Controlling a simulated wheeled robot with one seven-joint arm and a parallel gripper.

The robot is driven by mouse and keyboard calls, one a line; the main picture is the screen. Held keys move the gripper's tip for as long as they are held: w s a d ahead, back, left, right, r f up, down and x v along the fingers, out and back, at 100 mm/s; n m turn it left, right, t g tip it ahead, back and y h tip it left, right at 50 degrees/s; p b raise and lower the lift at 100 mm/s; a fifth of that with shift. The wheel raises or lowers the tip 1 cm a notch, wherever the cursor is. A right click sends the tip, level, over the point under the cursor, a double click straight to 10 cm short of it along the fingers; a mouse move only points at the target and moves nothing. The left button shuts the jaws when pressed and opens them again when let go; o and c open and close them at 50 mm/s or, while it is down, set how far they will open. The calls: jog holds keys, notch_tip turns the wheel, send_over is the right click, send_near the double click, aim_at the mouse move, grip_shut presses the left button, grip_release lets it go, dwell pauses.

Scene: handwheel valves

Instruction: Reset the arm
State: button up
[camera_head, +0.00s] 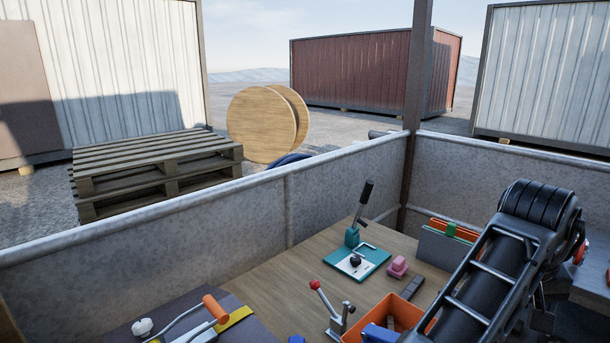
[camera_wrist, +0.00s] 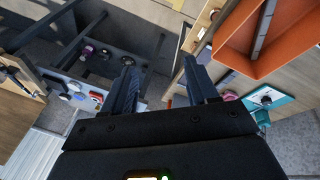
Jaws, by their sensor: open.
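In the wrist view my gripper (camera_wrist: 162,78) shows two dark fingers set apart, with nothing between them. It hangs over a gap between a grey framed stand and a wooden bench. In the head view my arm (camera_head: 490,275) stands folded at the right, over the right end of the bench; my gripper cannot be made out there. The stand (camera_wrist: 115,25) at the left of the wrist view carries several small round knobs or handwheels, among them a pink one (camera_wrist: 88,50) and a red one (camera_wrist: 96,97); their details are too small to tell.
An orange bin (camera_head: 392,306) sits on the bench (camera_head: 290,290) close to my arm; it shows large in the wrist view (camera_wrist: 232,57). A teal lever press (camera_head: 357,262), a pink block (camera_head: 398,267) and a red-knobbed lever (camera_head: 328,302) stand nearby. Grey low walls (camera_head: 240,215) enclose the bench.

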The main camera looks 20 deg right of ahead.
jog(key=d+r+n+t+h, duration=0.35)
jog(key=d+r+h, duration=0.35)
jog(key=d+h, duration=0.25)
jog(key=s+a+f+n+t+y, duration=0.2)
jog(key=a+f+n+t+y, duration=0.3)
jog(key=a, duration=0.4)
jog(key=s+a+f+n+t+y, duration=0.25)
jog(key=a+f+n+t, duration=0.3)
jog(key=a, duration=0.45)
jog(key=s+a+m+y, duration=0.5)
jog(key=s+a+m, duration=0.1)
jog(key=s+a, duration=1)
jog(key=shift+s+a+f+t+y+b, duration=0.3)
jog(key=shift+s+f+t+y, duration=0.15)
jog(key=shift+s, duration=0.35)
